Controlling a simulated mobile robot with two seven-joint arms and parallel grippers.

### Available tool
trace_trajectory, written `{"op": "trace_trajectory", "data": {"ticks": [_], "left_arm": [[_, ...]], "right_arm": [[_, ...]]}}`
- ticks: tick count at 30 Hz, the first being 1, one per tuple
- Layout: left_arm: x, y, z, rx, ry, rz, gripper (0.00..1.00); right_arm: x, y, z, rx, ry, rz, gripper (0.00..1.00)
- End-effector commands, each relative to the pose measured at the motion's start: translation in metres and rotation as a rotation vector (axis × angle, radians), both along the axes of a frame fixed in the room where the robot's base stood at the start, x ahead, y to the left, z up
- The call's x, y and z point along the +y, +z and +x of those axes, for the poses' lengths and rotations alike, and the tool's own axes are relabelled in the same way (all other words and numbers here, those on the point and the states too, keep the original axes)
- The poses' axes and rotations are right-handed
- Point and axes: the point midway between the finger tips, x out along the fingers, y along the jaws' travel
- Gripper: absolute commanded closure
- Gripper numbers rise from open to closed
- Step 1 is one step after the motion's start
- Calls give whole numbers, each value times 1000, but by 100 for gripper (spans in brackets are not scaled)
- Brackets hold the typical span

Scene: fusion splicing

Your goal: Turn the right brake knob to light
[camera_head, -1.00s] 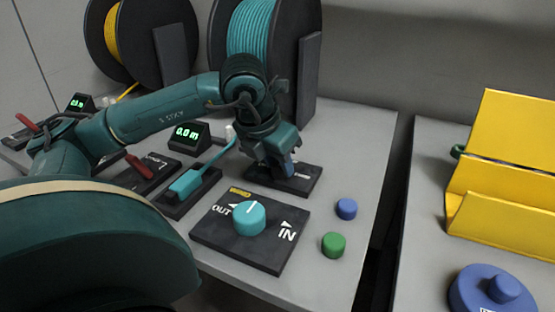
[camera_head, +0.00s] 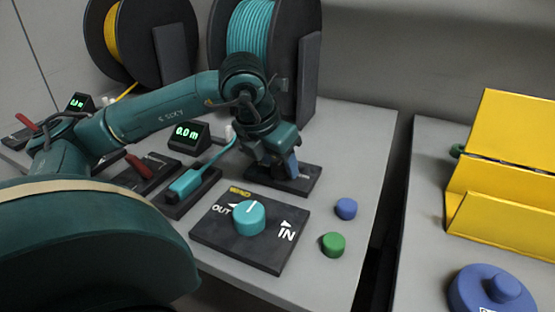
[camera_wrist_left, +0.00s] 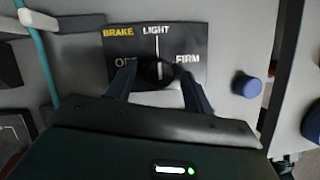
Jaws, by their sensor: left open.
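The right brake panel (camera_head: 310,178) is a dark plate at the back of the right station, partly hidden behind my left gripper (camera_head: 285,168). In the left wrist view the panel (camera_wrist_left: 190,42) reads BRAKE, OFF, LIGHT and FIRM. Its dark brake knob (camera_wrist_left: 152,73) sits between the two fingertips of my left gripper (camera_wrist_left: 157,80). The fingers are open, one on each side of the knob; I cannot tell whether they touch it. A white line runs from the knob up to LIGHT. My right gripper is not in view.
A panel (camera_head: 210,232) with a teal OUT/IN knob (camera_head: 249,218) lies in front. Blue (camera_head: 346,208) and green (camera_head: 333,244) buttons are to its right. A teal cable spool (camera_head: 250,30) stands behind. A gap separates this table from one with a yellow holder (camera_head: 500,200).

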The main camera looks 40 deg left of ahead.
Motion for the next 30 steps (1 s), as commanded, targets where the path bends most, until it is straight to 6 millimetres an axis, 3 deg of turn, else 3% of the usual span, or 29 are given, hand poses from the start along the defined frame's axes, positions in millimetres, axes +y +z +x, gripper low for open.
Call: {"op": "trace_trajectory", "data": {"ticks": [18,30], "left_arm": [[-2,109,-43,-4,-1,1,48],[-2,120,-50,-1,0,1,48]], "right_arm": [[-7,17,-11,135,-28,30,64],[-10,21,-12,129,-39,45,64]]}}
